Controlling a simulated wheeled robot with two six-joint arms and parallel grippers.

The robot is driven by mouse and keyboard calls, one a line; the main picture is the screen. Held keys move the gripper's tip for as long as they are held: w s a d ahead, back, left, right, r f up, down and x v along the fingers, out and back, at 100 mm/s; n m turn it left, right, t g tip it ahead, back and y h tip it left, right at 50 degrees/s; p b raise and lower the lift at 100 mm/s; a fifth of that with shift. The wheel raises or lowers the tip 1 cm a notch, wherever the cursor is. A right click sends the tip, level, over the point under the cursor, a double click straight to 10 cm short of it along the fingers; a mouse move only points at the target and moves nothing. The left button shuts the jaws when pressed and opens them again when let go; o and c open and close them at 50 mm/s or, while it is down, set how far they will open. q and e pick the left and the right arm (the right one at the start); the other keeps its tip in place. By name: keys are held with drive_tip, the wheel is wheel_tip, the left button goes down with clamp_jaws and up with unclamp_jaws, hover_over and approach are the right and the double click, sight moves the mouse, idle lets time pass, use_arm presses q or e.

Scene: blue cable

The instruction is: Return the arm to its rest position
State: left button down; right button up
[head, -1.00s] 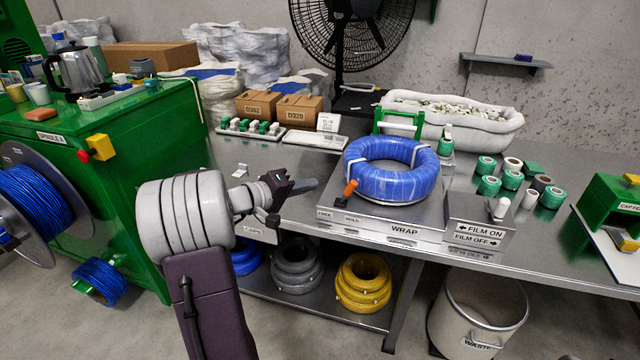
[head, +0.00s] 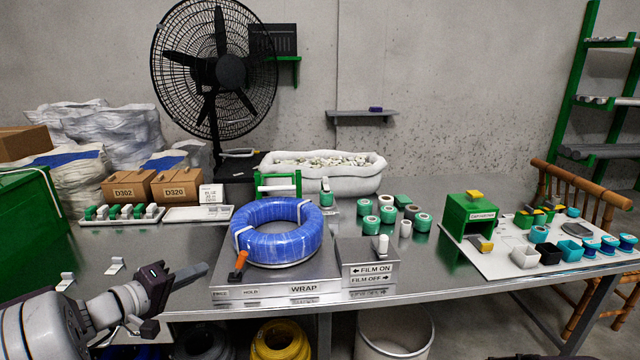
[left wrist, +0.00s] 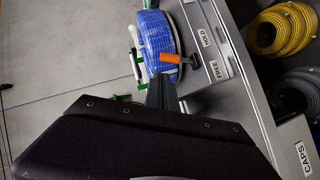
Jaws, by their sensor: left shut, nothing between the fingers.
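The coil also shows in the left wrist view (left wrist: 156,40). An orange-handled lever (head: 240,262) is at the station's left front. My right gripper is not in view.
The steel table (head: 185,245) has bare room left of the station. A film switch box (head: 367,268) and several tape rolls (head: 388,214) are to the right. A waste bin (head: 395,335) and a yellow coil (head: 281,342) are below. A green cabinet (head: 30,215) is at far left.

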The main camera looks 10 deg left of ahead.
use_arm(q)
drive_tip(key=d+f+m+g+h, duration=0.1)
drive_tip(key=d+m+g+h, duration=0.35)
drive_tip(key=d, duration=1.15)
drive_tip(key=s+d+f+m+g, duration=0.4)
drive_tip(key=s+d+f+g, duration=0.2)
drive_tip(key=s+d+f, duration=0.3)
drive_tip(key=s+d+f+m+g+y, duration=0.1)
drive_tip(key=s+f+m+g+y, duration=0.15)
drive_tip(key=s+f+y, duration=0.5)
drive_tip(key=s+a+f+n+y, duration=0.1)
drive_tip(key=s+a+f+y, duration=0.2)
drive_tip(key=a, duration=0.7)
wheel_tip(320, 180, up, 26)
drive_tip(key=n+p, duration=0.1)
drive_tip(key=p, duration=2.5)
drive_tip(key=shift+w+d, duration=0.15)
drive_tip(key=shift+w, duration=0.3)
